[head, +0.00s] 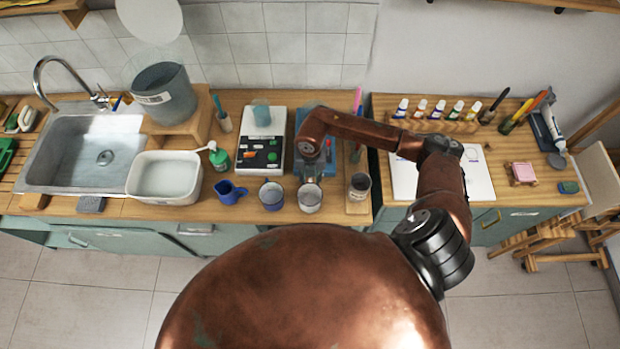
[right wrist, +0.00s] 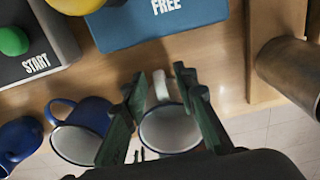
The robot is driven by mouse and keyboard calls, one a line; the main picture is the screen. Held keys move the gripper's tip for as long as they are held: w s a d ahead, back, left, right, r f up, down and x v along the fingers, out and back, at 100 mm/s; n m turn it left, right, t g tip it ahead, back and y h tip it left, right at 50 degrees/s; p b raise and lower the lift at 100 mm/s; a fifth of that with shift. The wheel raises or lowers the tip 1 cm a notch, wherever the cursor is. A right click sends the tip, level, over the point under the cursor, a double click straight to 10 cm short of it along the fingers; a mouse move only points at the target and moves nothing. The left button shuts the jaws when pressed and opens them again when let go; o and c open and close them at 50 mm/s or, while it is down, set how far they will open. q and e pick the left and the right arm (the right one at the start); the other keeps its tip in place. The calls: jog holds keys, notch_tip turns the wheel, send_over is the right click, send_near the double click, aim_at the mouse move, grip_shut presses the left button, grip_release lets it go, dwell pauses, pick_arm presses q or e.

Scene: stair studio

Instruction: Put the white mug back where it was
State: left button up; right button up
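The white mug (head: 310,198) with a dark blue rim stands near the front edge of the wooden counter, just in front of the blue pad (head: 301,122). In the right wrist view the mug (right wrist: 172,130) shows its white handle pointing towards the blue pad marked FREE (right wrist: 150,25). My right gripper (head: 311,176) is over the far side of the mug. In the right wrist view its fingers (right wrist: 160,78) are apart, one on each side of the handle. Contact with the handle cannot be told. My left gripper is not in view.
A blue mug (head: 271,196) stands close left of the white mug, and a blue jug (head: 229,192) further left. A dark cup (head: 358,187) on a wooden stand is close right. The machine with START button (head: 262,140) is behind. The counter's front edge is near.

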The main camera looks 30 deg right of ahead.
jog(key=shift+r, duration=0.25)
notch_tip(320, 180, up, 12)
jog(key=b, duration=0.2)
jog(key=shift+f, duration=0.1)
dwell(1.3)
